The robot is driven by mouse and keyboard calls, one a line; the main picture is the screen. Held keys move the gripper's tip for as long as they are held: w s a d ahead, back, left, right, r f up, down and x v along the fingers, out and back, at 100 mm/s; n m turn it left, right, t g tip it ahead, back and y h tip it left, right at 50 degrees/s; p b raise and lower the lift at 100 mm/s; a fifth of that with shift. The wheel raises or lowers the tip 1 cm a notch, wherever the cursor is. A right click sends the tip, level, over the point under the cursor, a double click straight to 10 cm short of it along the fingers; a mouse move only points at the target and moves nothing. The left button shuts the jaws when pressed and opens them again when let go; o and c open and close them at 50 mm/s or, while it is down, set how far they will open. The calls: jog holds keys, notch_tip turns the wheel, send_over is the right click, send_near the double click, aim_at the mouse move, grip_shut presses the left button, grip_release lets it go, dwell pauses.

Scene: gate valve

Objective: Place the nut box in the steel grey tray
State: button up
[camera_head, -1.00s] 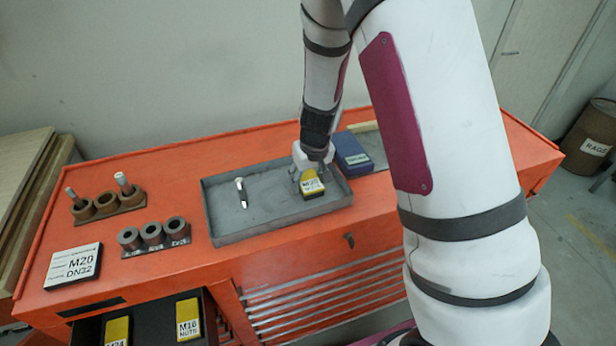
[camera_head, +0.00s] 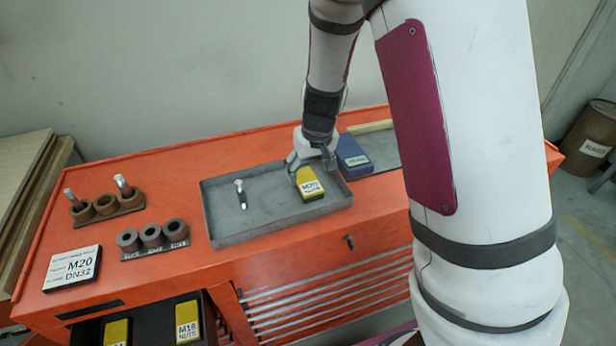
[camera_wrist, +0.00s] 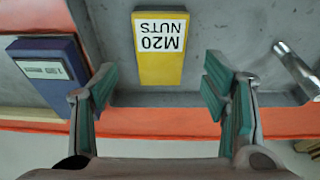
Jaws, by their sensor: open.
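The nut box (camera_head: 309,184) is yellow with a white label reading M20 NUTS. It lies in the right part of the steel grey tray (camera_head: 222,240), label up. The box also shows in the wrist view (camera_wrist: 160,50), upside down in the picture. My gripper (camera_head: 312,162) is above the tray, just behind the box. In the wrist view my gripper's fingers (camera_wrist: 160,85) are spread wide, with the box beyond and between them, touching neither finger.
A blue box (camera_head: 352,157) is close to the tray's right side. Bushings (camera_head: 150,236), brown rings (camera_head: 106,204) and an M20 DN32 sign (camera_head: 72,267) are left. An M16 box (camera_head: 188,321) is in the open drawer.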

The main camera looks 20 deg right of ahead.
aim_at(312, 190)
jog(key=s+a+r+t+y, duration=0.1)
jog(key=s+r, duration=0.6)
jog(key=r, duration=0.3)
jog(key=s+a+r+y, duration=0.1)
jog(key=s+r, duration=0.6)
jog(key=r, duration=0.3)
jog(key=s+d+r+t+h, duration=0.1)
jog(key=s+r, duration=0.4)
jog(key=s, duration=0.7)
jog(key=shift+s+d+m+h, duration=0.2)
jog(key=shift+d+m+h, duration=0.1)
jog(key=shift+h, duration=0.3)
jog(key=shift+w, duration=0.1)
